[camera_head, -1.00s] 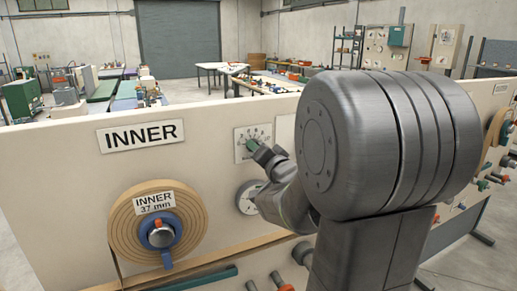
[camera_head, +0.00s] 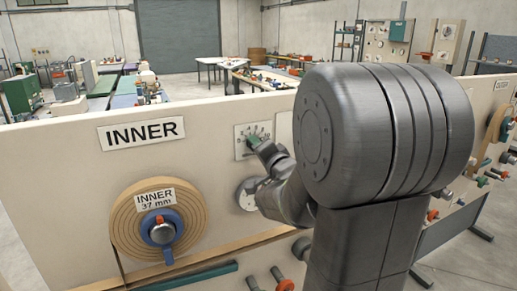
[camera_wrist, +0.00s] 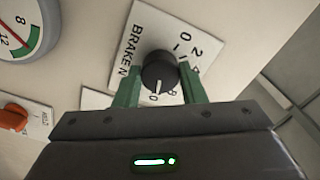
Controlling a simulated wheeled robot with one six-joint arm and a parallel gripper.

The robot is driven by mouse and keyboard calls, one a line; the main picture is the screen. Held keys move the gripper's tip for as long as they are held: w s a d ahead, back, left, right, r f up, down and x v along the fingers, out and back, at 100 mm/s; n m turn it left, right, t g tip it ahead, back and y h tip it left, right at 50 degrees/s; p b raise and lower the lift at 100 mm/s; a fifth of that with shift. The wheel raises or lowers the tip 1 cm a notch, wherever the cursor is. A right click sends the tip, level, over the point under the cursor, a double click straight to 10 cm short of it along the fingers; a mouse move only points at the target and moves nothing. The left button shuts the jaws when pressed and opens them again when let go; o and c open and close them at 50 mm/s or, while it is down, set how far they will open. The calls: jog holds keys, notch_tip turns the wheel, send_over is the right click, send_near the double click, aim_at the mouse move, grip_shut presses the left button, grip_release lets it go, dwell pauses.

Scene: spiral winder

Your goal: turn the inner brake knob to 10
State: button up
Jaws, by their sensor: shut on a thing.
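The brake knob (camera_wrist: 160,72) is black and round, on a white scale plate (camera_wrist: 130,72) marked "BRAKE N" in the wrist view. Its white pointer mark points down in that picture, close to a figure 0 that lies past the 8. The rest of that label is hard to make out. The green fingers of my gripper (camera_wrist: 157,80) are on both sides of the knob and shut on it. In the head view my gripper (camera_head: 256,144) is at the scale plate (camera_head: 240,152), right of the INNER sign (camera_head: 141,133); the knob is mostly hidden there.
A round gauge (camera_head: 246,196) is just below the scale plate. A spool (camera_head: 125,225) labelled "INNER 37 mm" is at the left. An orange knob (camera_wrist: 13,117) is at the left in the wrist view. My arm hides much of the panel's right.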

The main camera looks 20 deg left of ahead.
jog(key=o, duration=1)
jog(key=b+v, duration=0.1)
jog(key=v, duration=1.3)
jog(key=shift+w+a, duration=0.1)
jog(key=shift+w, duration=0.05)
jog(key=p+x, duration=0.1)
jog(key=x, duration=1.2)
jog(key=shift+w+a, duration=0.2)
jog(key=shift+a, duration=0.1)
